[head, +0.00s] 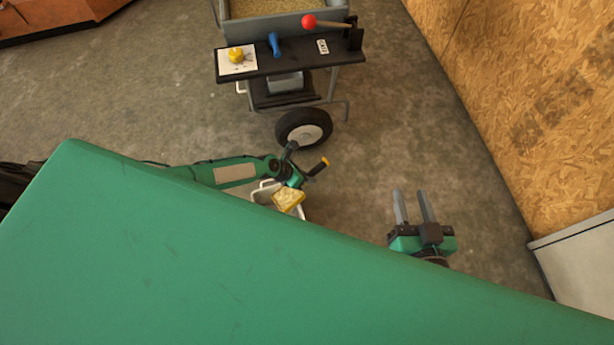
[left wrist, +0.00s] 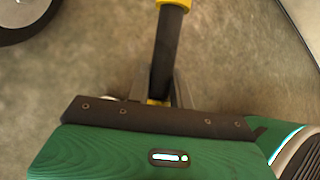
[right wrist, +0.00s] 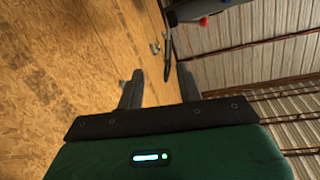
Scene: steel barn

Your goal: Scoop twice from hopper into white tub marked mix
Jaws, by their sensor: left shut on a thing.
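My left gripper (head: 297,172) is shut on the handle of a yellow scoop (head: 288,200). The scoop's bowl holds pale grainy feed and is over the white tub (head: 268,187), which is partly hidden by the scoop, my arm and my green body. No marking on the tub can be read. In the left wrist view the dark handle (left wrist: 169,45) with a yellow end stands between the fingers. The hopper (head: 284,27), filled with grain, is at the top of the head view. My right gripper (head: 412,192) is open and empty at the right, away from tub and hopper.
The hopper's cart has a dark shelf (head: 300,61) bearing a yellow knob-like thing (head: 236,54) on a white card, a blue handle (head: 275,43) and a red-knobbed lever (head: 309,21). Its wheel (head: 303,128) is near my left arm. A wooden wall (head: 530,90) bounds the right.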

